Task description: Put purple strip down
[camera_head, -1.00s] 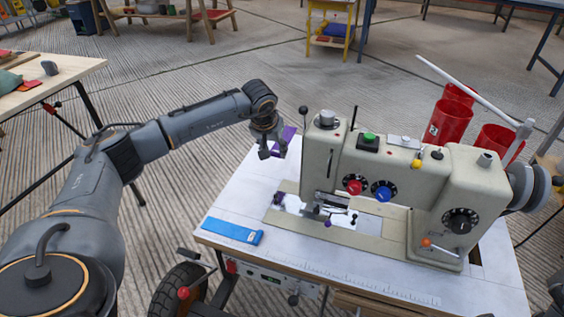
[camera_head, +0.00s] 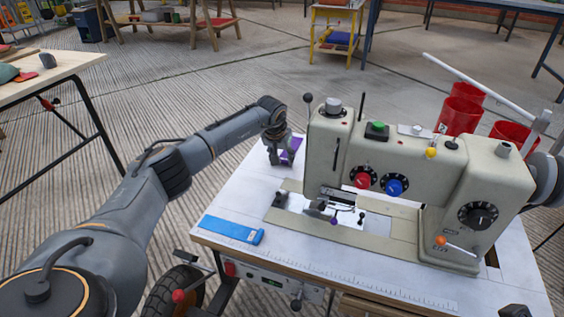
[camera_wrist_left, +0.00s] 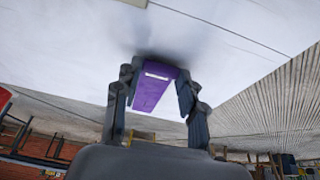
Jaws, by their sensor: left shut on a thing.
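The purple strip (camera_head: 291,149) is at the far left corner of the white sewing table (camera_head: 232,200), left of the sewing machine. My left gripper (camera_head: 281,157) is shut on it, pointing down. In the left wrist view the strip (camera_wrist_left: 153,90) shows between the two fingers (camera_wrist_left: 155,95), with a pale mark near one end. A dark shadow lies on the white tabletop (camera_wrist_left: 230,30) right at the fingertips, so the strip is close to the surface. I cannot tell whether it touches. My right gripper does not show.
The beige sewing machine (camera_head: 400,165) stands close to the right of my left gripper. A blue strip (camera_head: 233,230) lies on the table's front left. Red bins (camera_head: 460,112) stand behind the machine. A dark part at the lower right edge is unclear.

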